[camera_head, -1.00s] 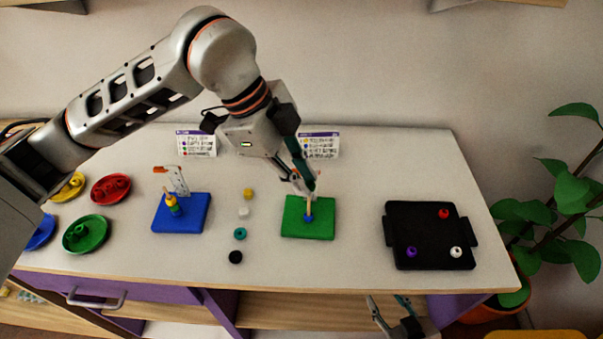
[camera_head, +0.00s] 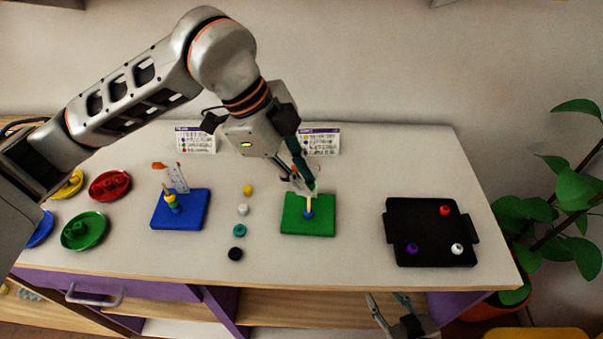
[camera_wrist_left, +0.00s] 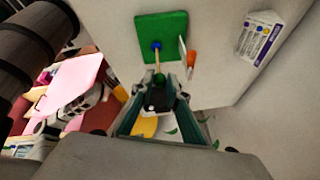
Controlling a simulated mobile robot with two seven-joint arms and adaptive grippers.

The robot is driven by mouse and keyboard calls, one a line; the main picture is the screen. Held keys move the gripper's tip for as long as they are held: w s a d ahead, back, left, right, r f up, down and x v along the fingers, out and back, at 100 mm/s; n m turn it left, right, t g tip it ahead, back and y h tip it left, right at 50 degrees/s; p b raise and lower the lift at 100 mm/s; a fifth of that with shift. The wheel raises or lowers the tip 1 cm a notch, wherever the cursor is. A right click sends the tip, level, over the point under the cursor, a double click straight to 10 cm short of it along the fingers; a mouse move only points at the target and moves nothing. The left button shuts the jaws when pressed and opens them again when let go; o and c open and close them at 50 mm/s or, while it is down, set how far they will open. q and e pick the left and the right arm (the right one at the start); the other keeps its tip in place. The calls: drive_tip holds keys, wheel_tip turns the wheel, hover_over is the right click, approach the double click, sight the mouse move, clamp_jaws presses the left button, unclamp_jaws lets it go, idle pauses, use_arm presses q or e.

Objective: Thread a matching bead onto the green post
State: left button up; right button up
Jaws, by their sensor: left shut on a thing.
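The green board (camera_head: 292,226) carries an upright tan post (camera_head: 309,204) with a blue bead (camera_head: 308,213) at its base. Both show in the left wrist view, the post (camera_wrist_left: 157,62) and the blue bead (camera_wrist_left: 156,45). My left gripper (camera_head: 306,188) is over the post's top. Between its fingertips (camera_wrist_left: 160,82) is a small green bead (camera_wrist_left: 160,77), in line with the post's tip; I cannot tell whether it is around the post or just above it. My right gripper (camera_head: 389,304) is open and empty, low at the table's front edge.
Loose yellow (camera_head: 248,189), white (camera_head: 243,210), teal (camera_head: 240,230) and black (camera_head: 236,254) beads lie left of the green board. A blue board (camera_head: 192,216) with stacked beads and several coloured dishes (camera_head: 100,220) are further left. A black tray (camera_head: 428,222) is right.

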use_arm(q)
drive_tip(key=shift+f, duration=0.1)
drive_tip(key=shift+f, duration=0.35)
drive_tip(key=shift+f+b, duration=0.55)
drive_tip(key=o, duration=0.8)
